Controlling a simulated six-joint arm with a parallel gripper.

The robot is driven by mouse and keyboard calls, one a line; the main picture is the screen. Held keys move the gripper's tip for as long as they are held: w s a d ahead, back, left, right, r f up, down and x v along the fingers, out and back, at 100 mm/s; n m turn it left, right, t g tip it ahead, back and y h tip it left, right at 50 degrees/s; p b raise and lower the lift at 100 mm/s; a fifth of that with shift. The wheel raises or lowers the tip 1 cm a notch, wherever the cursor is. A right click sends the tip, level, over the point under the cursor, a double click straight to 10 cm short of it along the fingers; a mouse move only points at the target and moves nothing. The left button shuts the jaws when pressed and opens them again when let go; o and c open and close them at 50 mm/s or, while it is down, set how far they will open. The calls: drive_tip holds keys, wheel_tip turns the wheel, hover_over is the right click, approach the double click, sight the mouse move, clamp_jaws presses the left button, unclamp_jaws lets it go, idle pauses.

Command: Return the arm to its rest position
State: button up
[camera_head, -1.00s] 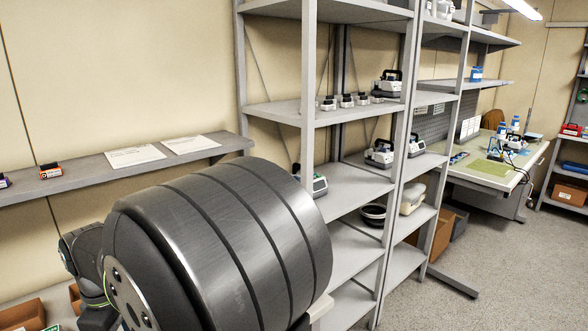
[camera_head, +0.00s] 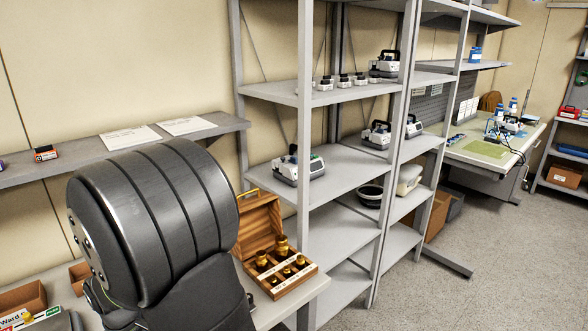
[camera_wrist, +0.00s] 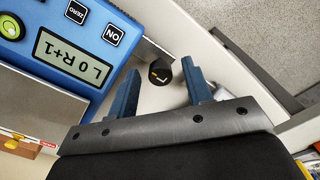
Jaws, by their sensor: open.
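My arm's large dark ribbed link (camera_head: 150,225) fills the lower left of the head view. My gripper is outside the head view. In the wrist view my gripper (camera_wrist: 161,88) is open, with its two blue fingers apart and nothing held between them. A small black round object (camera_wrist: 160,72) shows beyond the gap between the fingers; its distance cannot be told. A blue device (camera_wrist: 75,45) with a display reading "L 0 R+1" and ZERO and ON buttons is at the upper left of the wrist view.
An open wooden box (camera_head: 262,228) with brass weights stands on the bench beside my arm. Grey shelving (camera_head: 345,178) is to the right, with a pump (camera_head: 298,165) on the middle shelf. A wall shelf (camera_head: 85,152) holds papers. Open floor (camera_head: 420,300) lies at the lower right.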

wheel_tip(320, 180, up, 17)
wheel_tip(320, 180, down, 17)
drive_tip(key=shift+f, duration=0.2)
drive_tip(key=shift+r+n, duration=0.25)
drive_tip(key=shift+n, duration=0.55)
drive_tip(key=n, duration=0.6)
drive_tip(key=shift+n, duration=0.4)
drive_tip(key=n, duration=0.4)
drive_tip(key=shift+w+a+n, duration=0.1)
drive_tip(key=shift+n, duration=2.1)
